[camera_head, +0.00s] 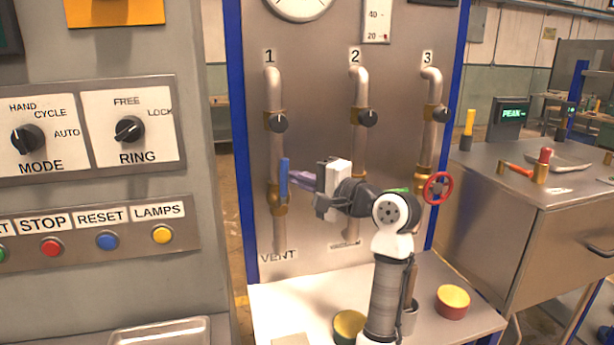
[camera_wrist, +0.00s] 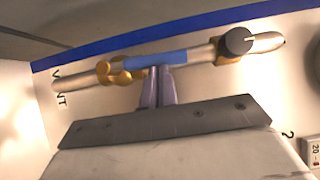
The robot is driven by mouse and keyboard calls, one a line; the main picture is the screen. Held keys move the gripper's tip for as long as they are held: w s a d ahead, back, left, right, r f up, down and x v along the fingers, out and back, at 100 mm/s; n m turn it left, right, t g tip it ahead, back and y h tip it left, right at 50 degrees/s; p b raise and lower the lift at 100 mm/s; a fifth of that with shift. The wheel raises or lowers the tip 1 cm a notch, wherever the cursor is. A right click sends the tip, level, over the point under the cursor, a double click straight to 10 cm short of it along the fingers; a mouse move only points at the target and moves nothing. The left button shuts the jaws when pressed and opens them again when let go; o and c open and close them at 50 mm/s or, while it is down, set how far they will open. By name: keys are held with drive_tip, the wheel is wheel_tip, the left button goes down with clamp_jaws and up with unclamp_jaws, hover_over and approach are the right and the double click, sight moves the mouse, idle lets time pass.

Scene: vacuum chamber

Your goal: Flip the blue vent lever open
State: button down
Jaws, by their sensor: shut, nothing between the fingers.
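The blue vent lever (camera_head: 284,178) stands upright, in line with the pipe, on a brass valve on pipe 1 above the word VENT. In the wrist view the blue lever (camera_wrist: 156,59) lies along the pipe, just past the fingertips. My gripper (camera_head: 292,179) is shut and empty, coming from the right, its fingertips at the lever's right side. In the wrist view the gripper (camera_wrist: 158,72) fingers are together and reach the lever's edge. Whether they touch it I cannot tell.
Pipe 1's black knob (camera_head: 277,123) sits above the lever. Pipe 2 (camera_head: 360,100) and pipe 3's red handwheel (camera_head: 437,188) are to the right. The control panel (camera_head: 95,130) stands at the left. A shelf below holds a red-and-yellow bowl (camera_head: 453,302).

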drive_tip(key=shift+a, duration=0.25)
idle(0.6)
